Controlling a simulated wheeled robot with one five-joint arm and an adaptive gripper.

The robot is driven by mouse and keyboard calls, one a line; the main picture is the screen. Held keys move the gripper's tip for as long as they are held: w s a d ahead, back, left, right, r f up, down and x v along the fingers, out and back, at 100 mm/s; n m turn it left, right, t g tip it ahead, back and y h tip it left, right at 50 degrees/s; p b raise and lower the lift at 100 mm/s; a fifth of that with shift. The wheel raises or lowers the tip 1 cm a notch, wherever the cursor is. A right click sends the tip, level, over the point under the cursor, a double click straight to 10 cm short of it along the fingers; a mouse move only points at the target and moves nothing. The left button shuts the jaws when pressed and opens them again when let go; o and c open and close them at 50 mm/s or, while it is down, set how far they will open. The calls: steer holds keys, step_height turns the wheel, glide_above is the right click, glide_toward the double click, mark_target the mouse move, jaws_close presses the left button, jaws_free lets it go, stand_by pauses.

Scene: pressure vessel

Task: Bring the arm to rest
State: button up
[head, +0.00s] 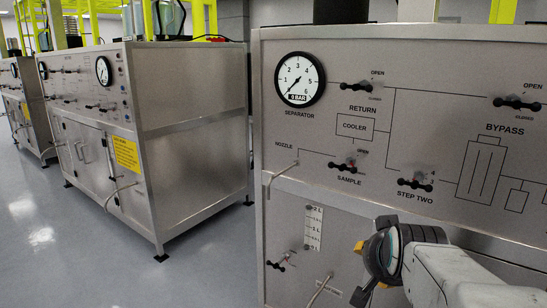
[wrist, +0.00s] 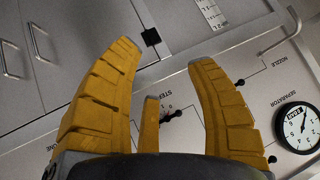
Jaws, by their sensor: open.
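My gripper (head: 368,266) is low in front of the right-hand machine's panel in the head view, partly hidden by my own wrist. In the wrist view my gripper (wrist: 161,54) shows its yellow fingers spread wide, with nothing between them. The panel beyond appears rotated in that view. A black valve handle (wrist: 172,114) by the STEP TWO label shows behind the fingers, and I see no contact with it. In the head view the STEP TWO handle (head: 415,184) is above my gripper.
The panel also carries a SEPARATOR gauge (head: 300,79), a RETURN handle (head: 362,86), a SAMPLE handle (head: 342,167), a BYPASS handle (head: 517,104) and a bent nozzle pipe (head: 280,177). Another metal cabinet (head: 190,170) stands left. Grey floor (head: 50,250) between is clear.

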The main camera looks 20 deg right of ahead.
steer(key=s+a+n+g+y+p, duration=0.2)
steer(key=s+a+n+p, duration=0.2)
steer(key=a, duration=0.5)
steer(key=s+a+n+g+y+p, duration=0.2)
steer(key=s+a+n+y+p, duration=0.1)
steer(key=s+a, duration=0.6)
steer(key=n+p, duration=0.1)
steer(key=n, duration=0.1)
steer(key=shift+n+g, duration=0.3)
steer(key=shift+n, duration=0.1)
steer(key=shift+r, duration=0.1)
